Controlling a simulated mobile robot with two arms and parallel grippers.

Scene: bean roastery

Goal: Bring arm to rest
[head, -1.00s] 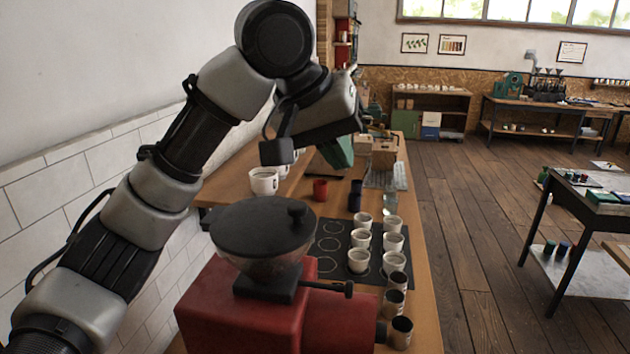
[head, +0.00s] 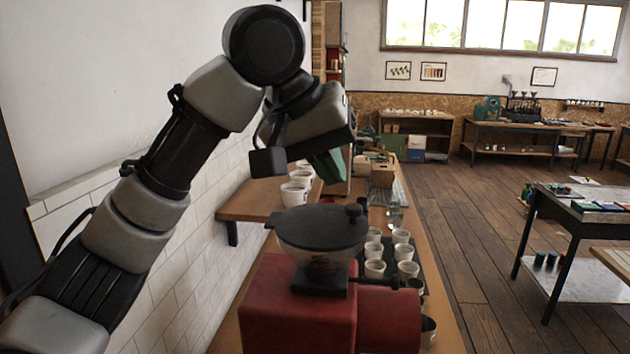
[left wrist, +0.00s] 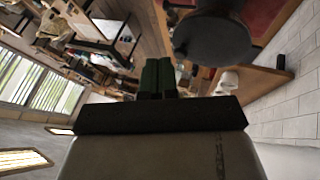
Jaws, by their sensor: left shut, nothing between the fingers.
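My left arm comes in from the left in the head view, raised and bent over, with its wrist up near the top middle. My left gripper (head: 328,167) hangs at its end with green fingers, in the air above the counter and beyond the red grinder. In the left wrist view the green fingers (left wrist: 157,76) lie side by side, shut with nothing between them. My right arm and gripper are not in either view.
The red grinder (head: 298,312) with its dark-lidded hopper stands close in front on the counter. White cups (head: 375,269) stand behind it, others on a wall shelf (head: 250,208). A dark table (head: 578,208) stands right; the wooden floor between is open.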

